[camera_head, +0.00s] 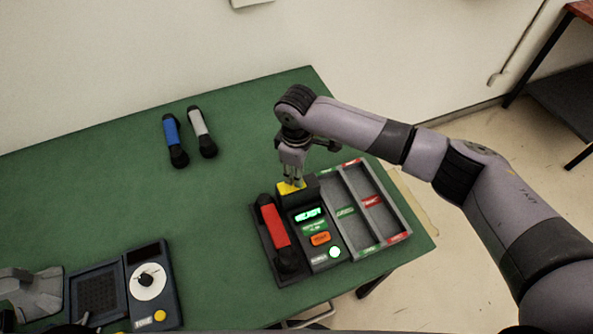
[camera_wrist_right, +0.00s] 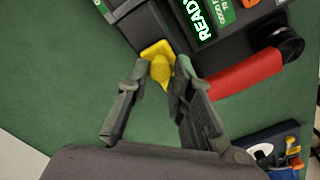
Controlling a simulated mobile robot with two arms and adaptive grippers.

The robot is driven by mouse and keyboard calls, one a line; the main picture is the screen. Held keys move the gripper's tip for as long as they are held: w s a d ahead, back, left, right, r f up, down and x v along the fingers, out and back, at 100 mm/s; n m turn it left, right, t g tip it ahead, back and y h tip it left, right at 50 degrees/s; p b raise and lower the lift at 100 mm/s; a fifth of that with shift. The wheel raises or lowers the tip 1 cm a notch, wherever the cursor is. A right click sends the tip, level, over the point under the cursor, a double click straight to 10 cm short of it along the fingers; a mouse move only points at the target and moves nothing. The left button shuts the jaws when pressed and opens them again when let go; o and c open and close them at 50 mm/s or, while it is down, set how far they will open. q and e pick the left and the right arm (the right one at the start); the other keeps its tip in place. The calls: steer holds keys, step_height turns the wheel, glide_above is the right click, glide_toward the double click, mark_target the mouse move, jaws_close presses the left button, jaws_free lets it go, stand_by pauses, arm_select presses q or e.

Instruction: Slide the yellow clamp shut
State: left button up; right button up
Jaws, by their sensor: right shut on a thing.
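The yellow clamp (camera_head: 291,187) sits at the back edge of the dark phone console (camera_head: 338,262), behind its lit screen. It also shows in the right wrist view (camera_wrist_right: 157,50), with a raised knob between my fingers. My right gripper (camera_head: 292,180) comes down from above and is shut on the yellow clamp. In the right wrist view its two fingertips (camera_wrist_right: 160,85) flank the knob. A red handset (camera_head: 274,222) lies in the cradle left of the screen. The screen (camera_head: 308,215) reads READY in green. My left gripper is not clearly in view.
A tray with several compartments (camera_head: 409,233) adjoins the console on the right. A blue handset (camera_head: 171,130) and a grey handset (camera_head: 198,122) lie at the back left of the green table (camera_head: 120,205). A dark device with a white dial (camera_head: 163,306) stands front left. The table's middle is clear.

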jaws_close()
steer(key=shift+s+a+r, duration=0.1)
steer(key=shift+s+a, duration=0.05)
steer(key=shift+a, duration=0.2)
steer(key=a, duration=0.1)
steer(key=s+a+p, duration=0.1)
steer(key=a, duration=0.2)
steer(key=shift+s+a+p, duration=0.2)
steer(key=shift+s+p, duration=0.1)
steer(key=shift+s, duration=0.1)
